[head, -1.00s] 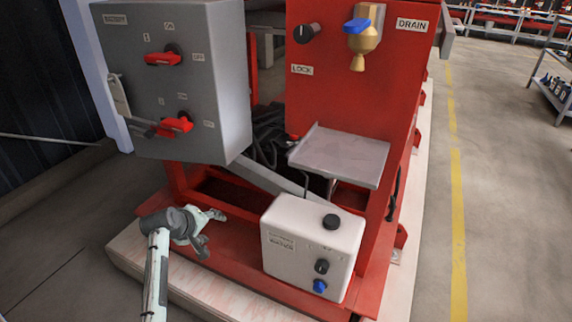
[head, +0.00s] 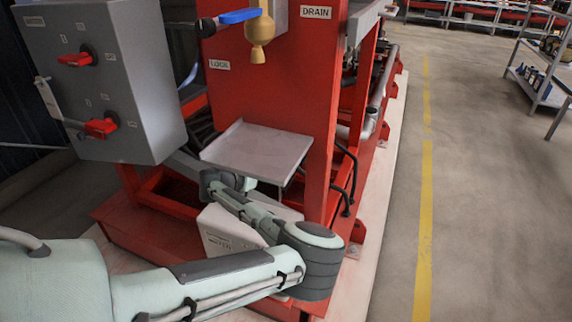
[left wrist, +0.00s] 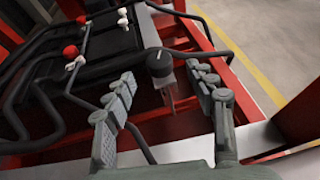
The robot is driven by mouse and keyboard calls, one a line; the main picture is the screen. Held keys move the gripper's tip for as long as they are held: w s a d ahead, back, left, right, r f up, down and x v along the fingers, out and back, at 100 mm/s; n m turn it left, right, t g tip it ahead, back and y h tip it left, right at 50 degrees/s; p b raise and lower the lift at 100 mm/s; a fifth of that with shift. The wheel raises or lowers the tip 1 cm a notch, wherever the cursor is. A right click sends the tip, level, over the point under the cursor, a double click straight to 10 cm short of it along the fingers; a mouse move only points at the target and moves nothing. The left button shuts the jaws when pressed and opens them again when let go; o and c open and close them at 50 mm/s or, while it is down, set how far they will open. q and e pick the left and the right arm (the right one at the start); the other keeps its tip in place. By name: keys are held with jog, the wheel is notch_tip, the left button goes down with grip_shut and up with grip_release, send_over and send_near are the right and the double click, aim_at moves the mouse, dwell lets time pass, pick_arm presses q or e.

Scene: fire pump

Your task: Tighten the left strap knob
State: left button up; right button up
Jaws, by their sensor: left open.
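In the left wrist view, a black round strap knob (left wrist: 159,62) stands on a metal rod beside the dark batteries (left wrist: 112,45). I cannot tell from this view alone whether it is the left one. My left gripper (left wrist: 160,82) is open, its two fingers on either side of the knob's line and the knob a little beyond or level with the tips; contact is not clear. In the head view, my left arm folds back over the white box, and its gripper is hidden near the tray. My right gripper is not in view.
The grey tray (head: 258,150) juts out above the wrist. The grey switch box (head: 110,80) with red switches hangs at left. Black cables (left wrist: 40,95) and red frame rails (left wrist: 215,65) surround the knob.

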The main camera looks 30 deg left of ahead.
pick_arm(q)
jog(key=b+x, duration=0.1)
jog(key=x, duration=0.4)
jog(key=shift+w+a+f, duration=0.1)
jog(key=shift+w+f, duration=0.1)
jog(key=shift+w, duration=0.35)
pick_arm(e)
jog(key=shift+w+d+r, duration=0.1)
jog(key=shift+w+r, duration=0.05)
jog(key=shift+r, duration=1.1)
pick_arm(q)
jog(key=shift+c, duration=0.4)
jog(key=c, duration=1.1)
